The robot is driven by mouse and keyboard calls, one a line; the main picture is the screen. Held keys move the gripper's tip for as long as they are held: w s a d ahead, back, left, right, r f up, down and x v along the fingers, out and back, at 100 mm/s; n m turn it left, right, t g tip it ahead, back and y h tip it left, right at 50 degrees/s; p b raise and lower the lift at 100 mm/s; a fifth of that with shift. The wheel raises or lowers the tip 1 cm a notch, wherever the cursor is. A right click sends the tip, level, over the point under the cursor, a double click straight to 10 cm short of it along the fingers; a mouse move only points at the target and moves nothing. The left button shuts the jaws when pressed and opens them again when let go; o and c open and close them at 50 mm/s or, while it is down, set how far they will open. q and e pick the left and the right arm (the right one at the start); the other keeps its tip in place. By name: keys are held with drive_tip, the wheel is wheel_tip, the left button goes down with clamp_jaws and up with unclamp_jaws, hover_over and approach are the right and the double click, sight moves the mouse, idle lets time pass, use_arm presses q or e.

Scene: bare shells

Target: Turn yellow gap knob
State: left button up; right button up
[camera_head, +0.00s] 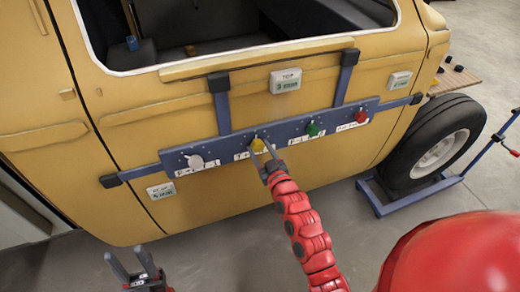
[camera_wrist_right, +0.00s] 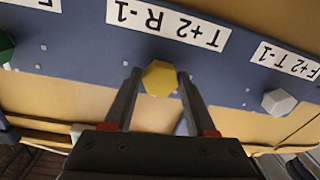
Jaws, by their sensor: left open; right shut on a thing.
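The yellow knob (camera_head: 257,145) sits on a blue panel (camera_head: 285,132) fixed across the yellow vehicle door. In the right wrist view the knob (camera_wrist_right: 160,78) is six-sided, with a label reading "T+2 R-1" beside it. My right gripper (camera_head: 262,148) reaches the knob from below right. In the wrist view my right gripper's fingers (camera_wrist_right: 157,82) are shut on the knob, one on each side. My left gripper (camera_head: 124,256) is open and empty, low at the left, well away from the panel.
A white knob (camera_head: 195,161) is left of the yellow one; a green knob (camera_head: 312,129) and a red knob (camera_head: 361,117) are to its right. White labels lie along the panel. A wheel (camera_head: 437,143) stands at the right. Grey floor is open below the door.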

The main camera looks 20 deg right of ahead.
drive_tip(key=shift+f+m+b, duration=0.3)
drive_tip(key=shift+m+b, duration=0.5)
drive_tip(key=shift+b, duration=0.3)
drive_tip(key=m+b, duration=0.3)
drive_tip(key=shift+r+m+b, duration=0.15)
drive_tip(key=shift+m+b, duration=0.95)
drive_tip(key=shift+m, duration=1)
drive_tip(key=shift+a, duration=0.1)
drive_tip(key=o, duration=1.4)
drive_tip(key=shift+s, duration=0.1)
